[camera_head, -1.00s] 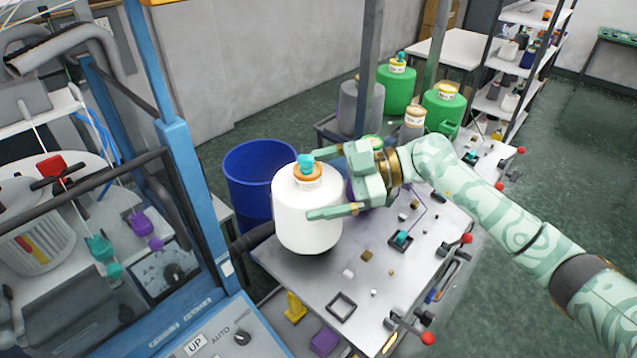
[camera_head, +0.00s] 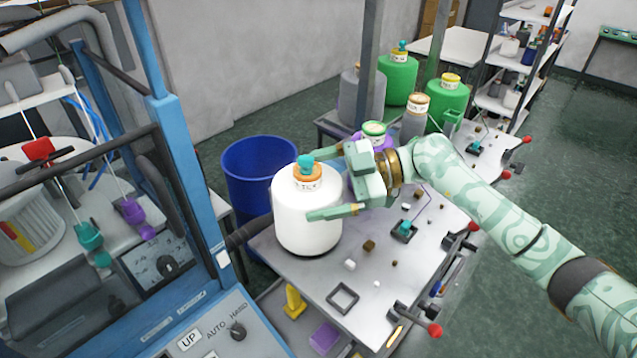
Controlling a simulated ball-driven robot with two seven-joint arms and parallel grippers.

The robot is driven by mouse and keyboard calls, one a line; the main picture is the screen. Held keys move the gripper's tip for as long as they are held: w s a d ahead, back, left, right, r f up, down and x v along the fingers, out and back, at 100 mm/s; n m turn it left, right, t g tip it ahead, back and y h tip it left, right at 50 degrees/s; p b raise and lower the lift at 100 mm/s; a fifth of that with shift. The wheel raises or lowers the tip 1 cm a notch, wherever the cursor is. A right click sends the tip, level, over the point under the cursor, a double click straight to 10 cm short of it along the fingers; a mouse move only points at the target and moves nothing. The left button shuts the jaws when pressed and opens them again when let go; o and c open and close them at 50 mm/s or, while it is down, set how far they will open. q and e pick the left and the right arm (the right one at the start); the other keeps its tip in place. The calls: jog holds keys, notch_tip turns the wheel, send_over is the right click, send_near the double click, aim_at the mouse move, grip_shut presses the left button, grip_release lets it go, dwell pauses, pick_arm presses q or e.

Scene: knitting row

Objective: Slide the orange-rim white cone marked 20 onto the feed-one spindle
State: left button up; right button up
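The white cone (camera_head: 306,222) has an orange rim and a teal knob at its top. It is upright over the back left part of the grey table (camera_head: 300,278); I cannot tell how far its base is above the top. My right gripper (camera_head: 335,182) is around it from the right, one finger in front and one behind, and looks shut on it. The number 20 is not readable. I cannot pick out the feed-one spindle. My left gripper is not in view.
A blue bin (camera_head: 250,180) stands behind the table, and the blue-framed machine (camera_head: 185,190) is at left. A purple cone (camera_head: 370,143) and green cones (camera_head: 446,100) stand beyond my gripper. An empty square frame (camera_head: 342,298) and small blocks lie on the table.

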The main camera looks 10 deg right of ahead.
jog(key=shift+o, duration=0.6)
jog(key=shift+d, duration=0.45)
jog(key=b+v, duration=0.5)
jog(key=v, duration=1)
jog(key=shift+d+r, duration=0.15)
jog(key=shift+d, duration=0.1)
jog(key=shift+s, duration=0.1)
